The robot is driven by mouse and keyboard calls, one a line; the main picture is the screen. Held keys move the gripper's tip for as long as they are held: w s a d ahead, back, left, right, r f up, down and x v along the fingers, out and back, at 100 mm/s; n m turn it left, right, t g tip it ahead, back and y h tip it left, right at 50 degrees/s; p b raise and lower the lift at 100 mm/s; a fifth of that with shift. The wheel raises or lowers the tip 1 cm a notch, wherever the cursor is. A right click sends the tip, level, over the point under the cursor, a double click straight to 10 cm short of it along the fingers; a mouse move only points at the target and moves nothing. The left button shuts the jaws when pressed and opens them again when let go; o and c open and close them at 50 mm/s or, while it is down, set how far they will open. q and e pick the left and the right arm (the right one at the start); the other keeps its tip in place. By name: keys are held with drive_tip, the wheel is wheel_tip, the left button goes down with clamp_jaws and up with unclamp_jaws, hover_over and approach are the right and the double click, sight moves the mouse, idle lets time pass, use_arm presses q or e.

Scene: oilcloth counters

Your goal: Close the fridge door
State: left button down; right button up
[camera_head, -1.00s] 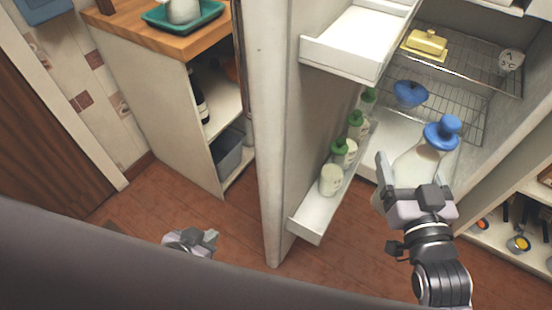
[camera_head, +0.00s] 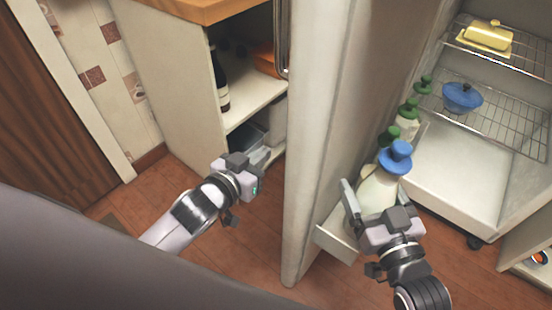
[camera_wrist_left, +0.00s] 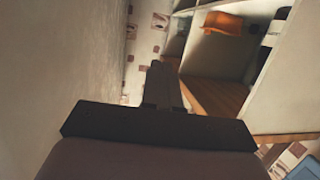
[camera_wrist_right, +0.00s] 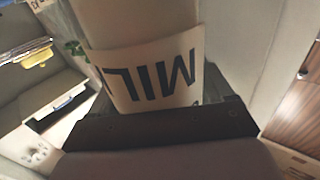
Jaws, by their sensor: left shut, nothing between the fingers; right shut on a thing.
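The fridge door (camera_head: 335,110) stands open, edge-on in the middle of the head view. A vertical metal handle (camera_head: 282,40) is on its left, outer face. My left gripper (camera_head: 262,160) is shut and empty, left of the door's outer face, with a visible gap. My right gripper (camera_head: 378,208) is shut on a milk bottle (camera_head: 378,190) with a blue cap, on the door's inner side. The bottle is at the lower door shelf (camera_head: 340,243); I cannot tell whether it rests on it. Its label also shows in the right wrist view (camera_wrist_right: 155,80).
Several green-capped containers (camera_head: 408,112) stand along the door shelf. Inside the fridge are wire racks with a yellow butter dish (camera_head: 485,38) and a blue lidded pot (camera_head: 462,97). A cabinet (camera_head: 170,80) with a dark bottle (camera_head: 219,80) stands left of the door. Floor is clear below.

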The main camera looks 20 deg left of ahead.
use_arm(q)
drive_tip(key=w+d+r+m+g+h, duration=0.25)
drive_tip(key=r+m+h, duration=0.25)
drive_tip(key=m+h, duration=0.25)
drive_tip(key=w+d+r+m+g+h, duration=0.2)
drive_tip(key=r+m+g+h, duration=0.3)
drive_tip(key=h, duration=0.4)
drive_tip(key=s+a+m+g+y, duration=0.3)
drive_tip(key=s+a+m+g, duration=0.35)
drive_tip(key=a+g, duration=0.6)
drive_tip(key=x, duration=1.4)
drive_tip(key=shift+d+r+b, duration=0.2)
drive_tip(key=shift+r+b, duration=0.2)
drive_tip(key=shift+r, duration=0.05)
drive_tip(key=shift+d, duration=0.1)
